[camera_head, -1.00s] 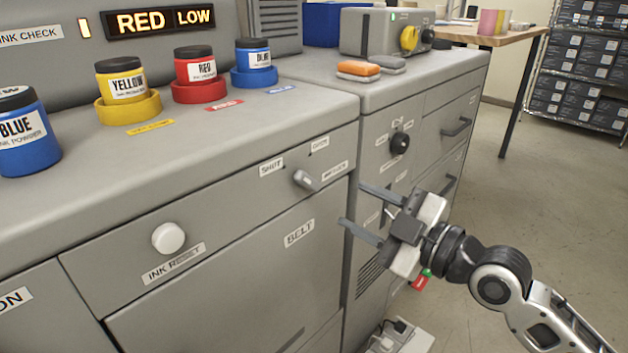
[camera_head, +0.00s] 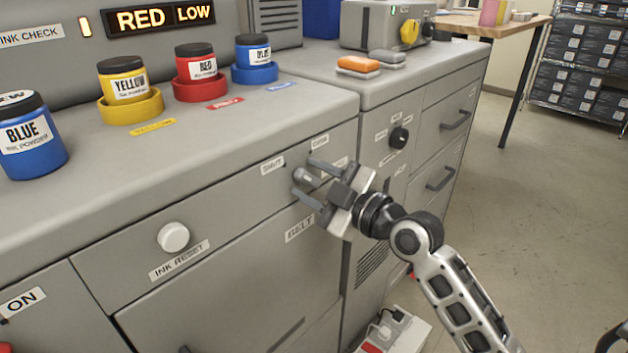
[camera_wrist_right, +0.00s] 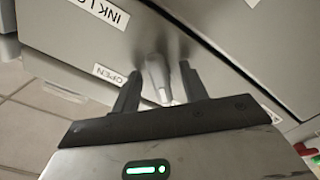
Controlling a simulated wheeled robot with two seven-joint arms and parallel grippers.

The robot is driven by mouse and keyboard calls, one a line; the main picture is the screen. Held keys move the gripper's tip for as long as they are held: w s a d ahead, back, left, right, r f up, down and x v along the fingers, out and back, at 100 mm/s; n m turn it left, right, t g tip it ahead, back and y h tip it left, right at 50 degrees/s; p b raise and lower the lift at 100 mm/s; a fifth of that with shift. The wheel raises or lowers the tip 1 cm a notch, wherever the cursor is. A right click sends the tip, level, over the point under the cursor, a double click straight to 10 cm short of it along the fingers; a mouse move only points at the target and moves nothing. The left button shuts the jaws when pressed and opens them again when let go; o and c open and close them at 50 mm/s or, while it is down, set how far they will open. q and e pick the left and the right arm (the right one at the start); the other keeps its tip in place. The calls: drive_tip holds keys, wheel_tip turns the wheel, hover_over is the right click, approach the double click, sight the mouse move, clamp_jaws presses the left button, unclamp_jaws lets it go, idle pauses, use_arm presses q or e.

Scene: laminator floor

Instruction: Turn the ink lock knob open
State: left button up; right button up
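The ink lock knob (camera_head: 303,175) is a small grey lever knob on the front panel, between the SHUT label (camera_head: 273,165) and the OPEN label (camera_head: 320,142). My right gripper (camera_head: 310,181) is at the panel with its fingers apart, one above and one below the knob. In the right wrist view the knob (camera_wrist_right: 157,76) stands between the two dark fingers, with gaps on both sides. The INK LOCK label is partly behind the gripper in the head view. Which label the knob points at is hard to tell. My left gripper is not in view.
A white INK RESET knob (camera_head: 173,237) is to the left on the same panel. A black knob (camera_head: 399,137) is on the cabinet to the right. Ink jars, including a yellow one (camera_head: 122,77), stand on the counter above. Open floor lies to the right.

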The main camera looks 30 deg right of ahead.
drive_tip(key=c, duration=0.8)
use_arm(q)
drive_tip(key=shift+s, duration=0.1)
use_arm(e)
drive_tip(key=shift+c, duration=0.2)
